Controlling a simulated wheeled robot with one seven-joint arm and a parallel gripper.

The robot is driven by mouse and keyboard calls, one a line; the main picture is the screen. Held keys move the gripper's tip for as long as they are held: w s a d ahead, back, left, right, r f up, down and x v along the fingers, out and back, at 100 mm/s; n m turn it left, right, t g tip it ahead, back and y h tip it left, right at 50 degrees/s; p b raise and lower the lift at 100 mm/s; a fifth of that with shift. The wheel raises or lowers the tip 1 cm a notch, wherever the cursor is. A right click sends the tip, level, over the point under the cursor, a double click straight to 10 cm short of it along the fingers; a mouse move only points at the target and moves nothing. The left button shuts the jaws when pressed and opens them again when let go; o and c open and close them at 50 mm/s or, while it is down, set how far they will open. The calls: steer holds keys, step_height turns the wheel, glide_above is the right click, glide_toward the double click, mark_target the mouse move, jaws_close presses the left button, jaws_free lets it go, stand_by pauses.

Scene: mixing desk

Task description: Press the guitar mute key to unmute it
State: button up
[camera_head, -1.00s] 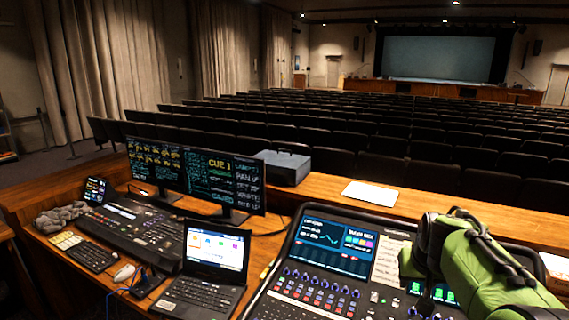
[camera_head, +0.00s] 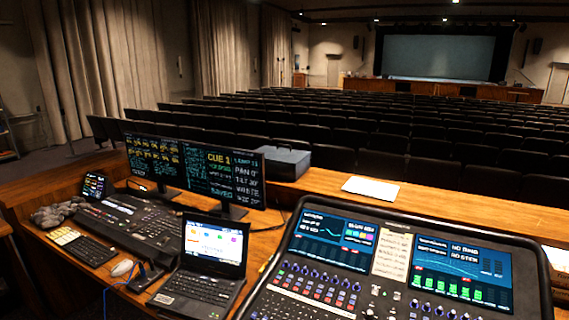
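The mixing desk (camera_head: 386,312) fills the lower right of the head view, with its lower part cut off by the picture's edge. It has a left screen (camera_head: 333,240), a right screen (camera_head: 462,270) and a paper sheet (camera_head: 392,254) between them. Rows of small keys (camera_head: 318,285) in red, white and blue lie below the left screen. Labels are too small to read, so I cannot tell which key is the guitar mute. My gripper is not in view.
A laptop (camera_head: 212,245) stands left of the mixing desk, with a lighting console (camera_head: 135,225) and two monitors (camera_head: 222,178) beyond. A dark box (camera_head: 285,163) and white papers (camera_head: 370,188) lie on the wooden ledge (camera_head: 440,203). Rows of seats stand behind.

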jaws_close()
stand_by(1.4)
